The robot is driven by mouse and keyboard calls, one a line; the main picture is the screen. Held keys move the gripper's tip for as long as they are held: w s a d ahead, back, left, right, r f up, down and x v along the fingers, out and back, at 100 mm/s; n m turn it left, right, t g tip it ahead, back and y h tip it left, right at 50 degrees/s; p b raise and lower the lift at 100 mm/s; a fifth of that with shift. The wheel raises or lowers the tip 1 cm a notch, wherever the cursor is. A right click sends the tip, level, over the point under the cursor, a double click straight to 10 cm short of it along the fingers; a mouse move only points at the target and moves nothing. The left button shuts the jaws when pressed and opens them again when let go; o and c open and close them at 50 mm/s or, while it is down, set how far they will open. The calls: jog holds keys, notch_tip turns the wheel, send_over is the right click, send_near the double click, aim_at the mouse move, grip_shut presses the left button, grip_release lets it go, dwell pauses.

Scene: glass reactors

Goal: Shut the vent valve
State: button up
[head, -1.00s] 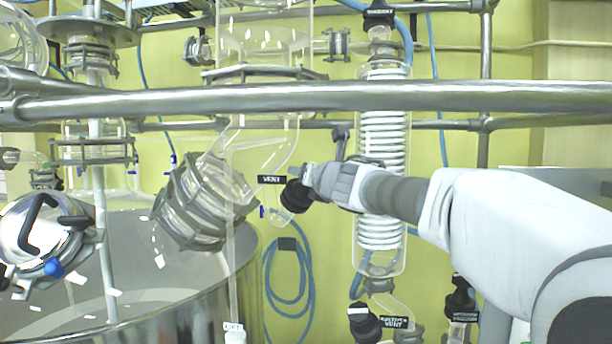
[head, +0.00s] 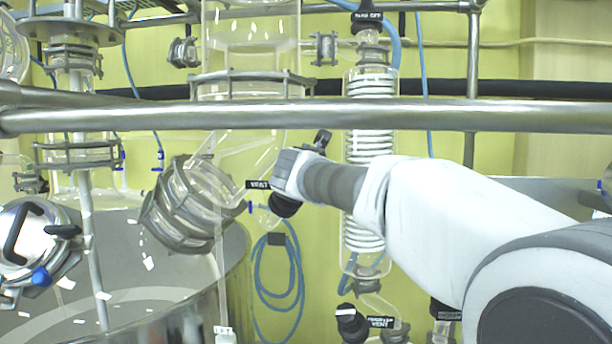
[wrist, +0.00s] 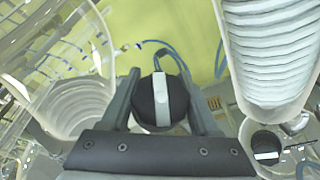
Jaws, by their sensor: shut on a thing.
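A horizontal steel rail (head: 420,116) crosses above my arm. A coiled glass condenser (head: 367,140) stands behind my forearm. Another black knob (head: 350,322) sits lower right. A clamped glass joint (head: 186,205) is left of the valve, and a blue hose (head: 262,275) hangs below.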

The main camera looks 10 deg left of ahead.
jog(key=shift+d+m+g+h, duration=0.1)
jog(key=shift+m+g+h, duration=0.2)
jog(key=shift+m+h, duration=0.2)
jog(key=o, duration=1.4)
jog(key=shift+b+v, duration=0.7)
jog(key=shift+v, duration=3.05)
